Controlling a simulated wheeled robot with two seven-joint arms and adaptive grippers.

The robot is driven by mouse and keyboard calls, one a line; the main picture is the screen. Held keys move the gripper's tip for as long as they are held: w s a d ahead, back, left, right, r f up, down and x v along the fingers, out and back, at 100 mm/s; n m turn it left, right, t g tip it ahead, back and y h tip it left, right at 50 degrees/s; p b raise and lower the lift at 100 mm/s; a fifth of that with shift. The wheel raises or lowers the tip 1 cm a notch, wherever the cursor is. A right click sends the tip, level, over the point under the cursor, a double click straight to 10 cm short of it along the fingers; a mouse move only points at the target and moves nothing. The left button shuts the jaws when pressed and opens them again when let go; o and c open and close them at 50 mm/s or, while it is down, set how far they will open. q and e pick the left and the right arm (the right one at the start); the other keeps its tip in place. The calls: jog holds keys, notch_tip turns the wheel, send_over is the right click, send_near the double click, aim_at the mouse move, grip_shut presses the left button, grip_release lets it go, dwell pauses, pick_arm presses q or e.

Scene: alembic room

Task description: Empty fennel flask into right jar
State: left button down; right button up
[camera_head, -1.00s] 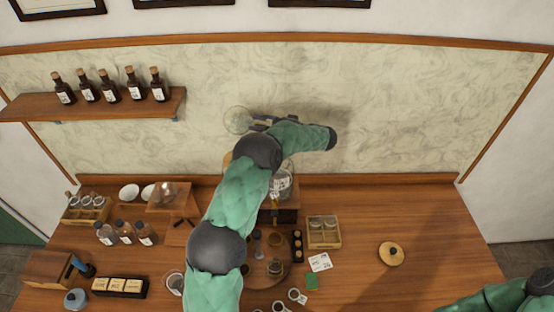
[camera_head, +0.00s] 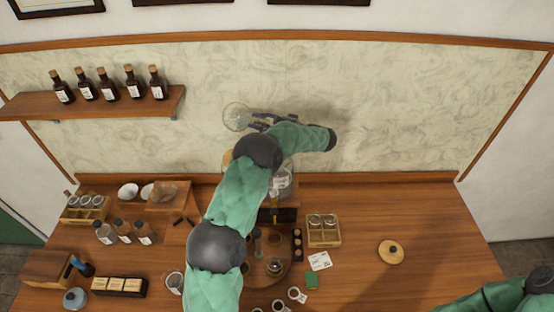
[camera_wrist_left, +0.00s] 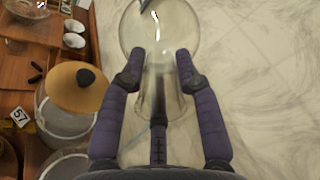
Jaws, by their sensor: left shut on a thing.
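My left gripper (camera_wrist_left: 163,75) is shut on a clear glass flask (camera_wrist_left: 158,35), its fingers on either side of the glass. The flask's round body shows in the head view (camera_head: 237,117), held to the left of the gripper, high against the wall. I cannot tell what it contains. In the wrist view a glass jar (camera_wrist_left: 68,122) has a wooden lid (camera_wrist_left: 78,86) with a dark knob. A second glass jar (camera_wrist_left: 66,167) is cut off below it. In the head view this right jar (camera_head: 283,183) is partly behind my left arm. My right gripper is out of frame.
A loose round wooden lid (camera_head: 391,253) lies on the table's right. Brown bottles (camera_head: 109,84) stand on the wall shelf (camera_head: 90,106). The table's right side is mostly clear.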

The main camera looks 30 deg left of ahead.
pick_arm(q)
jog(key=shift+w+d+r+y+b, duration=0.1)
jog(key=shift+r+y+b, duration=0.05)
jog(key=shift+y+b, duration=0.55)
jog(key=shift+d+r+y+b, duration=0.1)
jog(key=shift+r+y+b, duration=0.05)
jog(key=shift+y+b, duration=0.5)
dwell(4.1)
jog(key=shift+d+r+g+y+b, duration=0.1)
jog(key=shift+g+y+b, duration=0.4)
jog(key=shift+b, duration=1.9)
